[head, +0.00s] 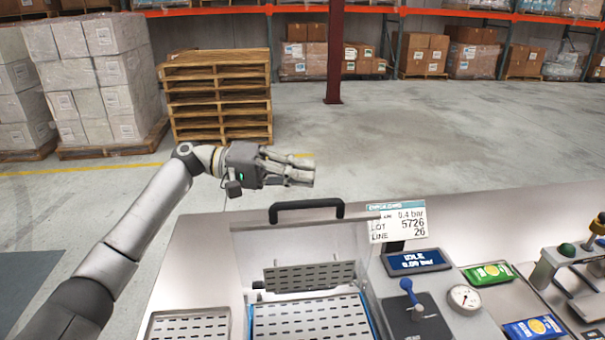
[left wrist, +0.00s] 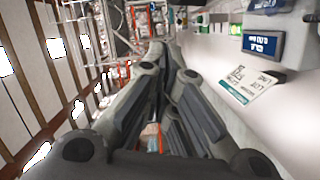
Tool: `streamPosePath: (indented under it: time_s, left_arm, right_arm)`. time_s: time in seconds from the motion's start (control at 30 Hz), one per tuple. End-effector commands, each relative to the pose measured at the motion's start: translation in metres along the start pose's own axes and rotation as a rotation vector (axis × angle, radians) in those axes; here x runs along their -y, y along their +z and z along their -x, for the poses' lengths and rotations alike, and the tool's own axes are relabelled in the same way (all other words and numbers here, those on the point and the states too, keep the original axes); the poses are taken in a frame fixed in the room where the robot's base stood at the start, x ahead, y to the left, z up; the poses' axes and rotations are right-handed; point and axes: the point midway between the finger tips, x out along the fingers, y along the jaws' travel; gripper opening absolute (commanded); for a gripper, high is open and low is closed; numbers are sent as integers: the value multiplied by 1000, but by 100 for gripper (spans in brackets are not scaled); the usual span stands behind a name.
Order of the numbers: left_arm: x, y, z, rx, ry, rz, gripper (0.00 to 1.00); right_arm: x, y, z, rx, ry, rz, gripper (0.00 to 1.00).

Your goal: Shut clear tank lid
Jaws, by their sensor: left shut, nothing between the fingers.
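The clear lid (head: 245,250) of the tank is raised, a see-through panel standing up over the tank, with a black handle (head: 306,205) along its top edge. Below and through it I see the tank's perforated metal plate (head: 310,318) and a smaller slotted plate (head: 310,277). My left gripper (head: 305,172) is shut and empty, pointing right, appearing just above and beyond the handle and apart from it. Its closed fingers (left wrist: 165,60) fill the middle of the left wrist view. The lid is not clear there. My right gripper is not in view.
Right of the tank stand a label card (head: 397,222), a display (head: 415,262), a blue-knobbed lever (head: 410,292), a gauge (head: 464,298) and green (head: 488,274) and blue packets (head: 534,328). Pallets (head: 218,95) stand behind on the floor. Space above the bench is open.

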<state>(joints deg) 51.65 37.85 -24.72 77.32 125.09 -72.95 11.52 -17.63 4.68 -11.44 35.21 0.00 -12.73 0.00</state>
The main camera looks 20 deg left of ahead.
Motion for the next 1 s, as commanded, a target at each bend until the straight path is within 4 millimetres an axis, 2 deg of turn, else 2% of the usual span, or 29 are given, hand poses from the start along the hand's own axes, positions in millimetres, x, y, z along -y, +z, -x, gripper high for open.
streamPosePath:
  time_s: [0.1,0.2,0.4,0.77,1.0]
  left_arm:
    - [-1,14,-1,-1,-4,2,0]
    - [0,22,-3,-3,-4,1,0]
    - [1,30,-5,-3,-2,1,0]
    - [1,30,-6,-3,-2,0,0]
    - [0,34,-15,-1,-11,-43,0]
  right_arm:
    - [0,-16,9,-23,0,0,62]
    - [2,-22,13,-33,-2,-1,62]
    - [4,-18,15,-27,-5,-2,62]
    - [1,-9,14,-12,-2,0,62]
    - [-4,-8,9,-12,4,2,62]
